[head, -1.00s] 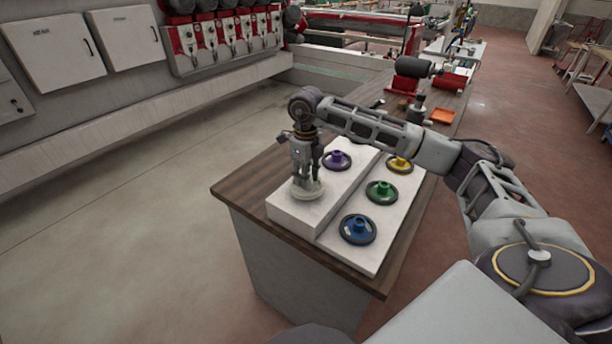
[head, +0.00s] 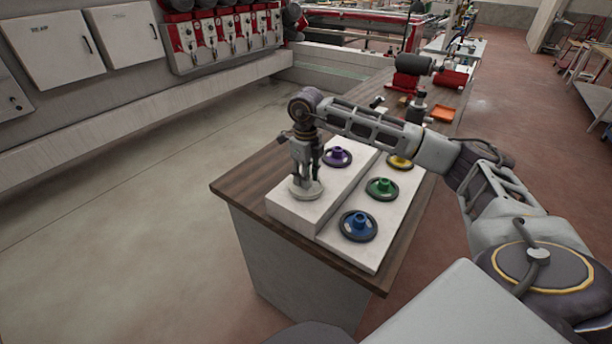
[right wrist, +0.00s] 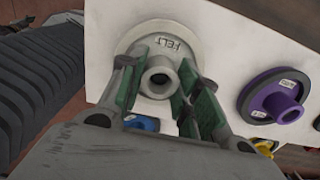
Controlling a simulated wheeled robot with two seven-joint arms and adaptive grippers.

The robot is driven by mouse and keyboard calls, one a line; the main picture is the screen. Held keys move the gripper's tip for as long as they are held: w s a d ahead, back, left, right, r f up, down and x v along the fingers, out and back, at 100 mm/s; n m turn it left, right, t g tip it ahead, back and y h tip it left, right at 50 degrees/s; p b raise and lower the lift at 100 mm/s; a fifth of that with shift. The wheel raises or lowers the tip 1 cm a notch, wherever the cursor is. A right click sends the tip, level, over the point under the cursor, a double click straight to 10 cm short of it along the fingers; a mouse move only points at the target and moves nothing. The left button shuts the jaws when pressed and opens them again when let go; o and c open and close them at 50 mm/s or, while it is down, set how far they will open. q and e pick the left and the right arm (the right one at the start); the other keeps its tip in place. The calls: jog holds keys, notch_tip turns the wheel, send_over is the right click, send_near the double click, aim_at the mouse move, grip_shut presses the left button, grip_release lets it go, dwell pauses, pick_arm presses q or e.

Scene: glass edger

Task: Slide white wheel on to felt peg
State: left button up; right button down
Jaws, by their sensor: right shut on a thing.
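The white wheel (head: 313,193) lies flat on, or just above, the near left end of the raised white block (head: 283,211). My right gripper (head: 305,180) points down over it. In the right wrist view the wheel (right wrist: 188,46) carries a FELT label, and the fingers (right wrist: 160,88) stand on both sides of its hollow hub (right wrist: 158,78), shut on it. No felt peg shows; the wheel and gripper cover that part of the block. I cannot tell whether a peg is inside the hub. My left gripper is not in view.
A purple wheel (head: 337,157) sits farther back on the raised block. Blue (head: 358,226), green (head: 382,188) and yellow (head: 400,162) wheels sit on the lower white board at the right. The wooden bench top (head: 240,184) is bare at the left. An orange tray (head: 442,115) lies farther back.

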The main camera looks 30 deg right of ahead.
jog(key=shift+f, duration=0.3)
jog(key=c, duration=0.9)
grip_release()
jog(key=shift+c, duration=0.2)
notch_tip(320, 180, up, 12)
dwell(1.1)
